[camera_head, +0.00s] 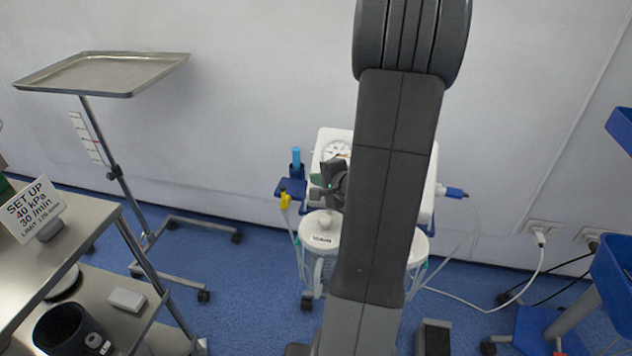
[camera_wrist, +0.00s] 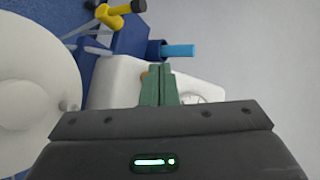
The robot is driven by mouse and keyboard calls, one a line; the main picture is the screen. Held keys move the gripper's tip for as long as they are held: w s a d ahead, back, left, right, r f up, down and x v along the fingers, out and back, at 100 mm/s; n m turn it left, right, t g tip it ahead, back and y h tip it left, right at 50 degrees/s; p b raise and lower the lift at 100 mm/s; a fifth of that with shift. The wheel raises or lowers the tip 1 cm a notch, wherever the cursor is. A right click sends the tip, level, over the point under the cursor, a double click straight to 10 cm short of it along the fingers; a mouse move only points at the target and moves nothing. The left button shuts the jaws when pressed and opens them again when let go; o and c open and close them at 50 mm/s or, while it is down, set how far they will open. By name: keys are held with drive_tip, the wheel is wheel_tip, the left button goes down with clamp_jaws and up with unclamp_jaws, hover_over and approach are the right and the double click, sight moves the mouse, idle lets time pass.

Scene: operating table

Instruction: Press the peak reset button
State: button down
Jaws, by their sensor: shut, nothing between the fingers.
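The white suction unit (camera_head: 323,140) stands near the wall, largely hidden behind my arm in the head view. Its round gauge (camera_head: 336,151) shows at the upper left of the front. In the wrist view its white panel (camera_wrist: 115,85) lies behind my green fingers, and part of the gauge (camera_wrist: 207,94) shows to their right. My gripper (camera_wrist: 159,68) is shut and empty, in front of the panel; contact cannot be told. It shows small in the head view (camera_head: 316,180). A small orange spot (camera_wrist: 144,75) shows beside the fingers. I cannot identify the peak reset button.
A white-lidded canister (camera_head: 320,230) hangs below the unit. A blue holder (camera_head: 290,188) with a blue tube and yellow connector (camera_head: 285,200) is at its left. A tray stand (camera_head: 110,75) and steel cart (camera_head: 75,240) are left. Cables (camera_head: 490,305) lie right.

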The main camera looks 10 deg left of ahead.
drive_tip(key=shift+w+f, duration=0.1)
drive_tip(key=shift+f, duration=0.05)
drive_tip(key=shift+w+f+b, duration=0.2)
drive_tip(key=shift+b, duration=0.4)
drive_tip(key=shift+w+f+b, duration=0.2)
drive_tip(key=shift+f+b, duration=0.1)
drive_tip(key=shift+b, duration=0.2)
idle(0.5)
drive_tip(key=shift+s+r, duration=0.1)
drive_tip(key=shift+r, duration=0.05)
drive_tip(key=shift+s+r, duration=0.4)
drive_tip(key=shift+r, duration=0.1)
idle(0.3)
drive_tip(key=shift+s+r+p, duration=0.55)
drive_tip(key=shift+s+r, duration=0.2)
drive_tip(key=shift+r, duration=0.3)
drive_tip(key=shift+s+r+p, duration=0.55)
drive_tip(key=shift+s+r, duration=0.15)
drive_tip(key=shift+r, duration=0.3)
